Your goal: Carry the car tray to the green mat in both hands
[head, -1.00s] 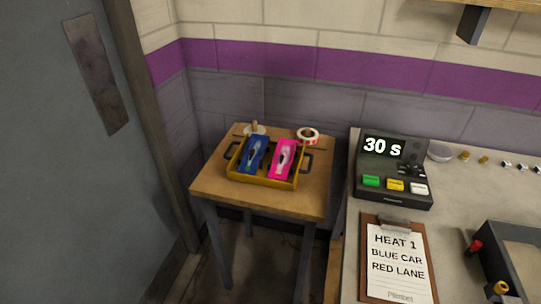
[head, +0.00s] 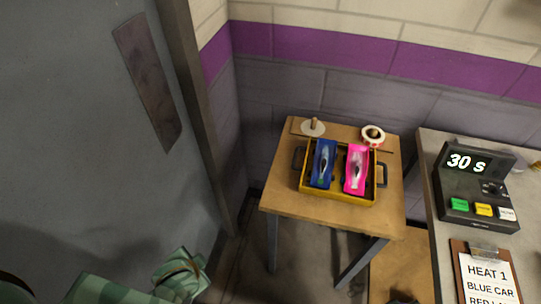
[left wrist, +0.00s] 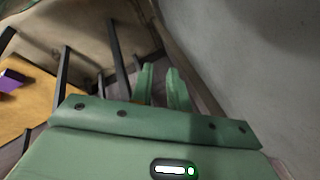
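The yellow car tray (head: 338,197) sits on a small wooden table (head: 290,205) and has a dark handle at each end. A blue car case (head: 323,163) and a pink car case (head: 356,168) lie side by side in it. My left gripper (head: 190,272) is low at the left in the head view, in front of the door and well apart from the tray. In the left wrist view its two green fingers (left wrist: 162,75) are apart with nothing between them. My right gripper cannot be made out. No green mat shows.
A roll of red-and-white tape (head: 373,135) and a pale disc with a peg (head: 313,127) stand behind the tray. A grey door (head: 90,110) is at left. The bench at right holds a timer (head: 475,190) reading 30 s and a clipboard (head: 487,275).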

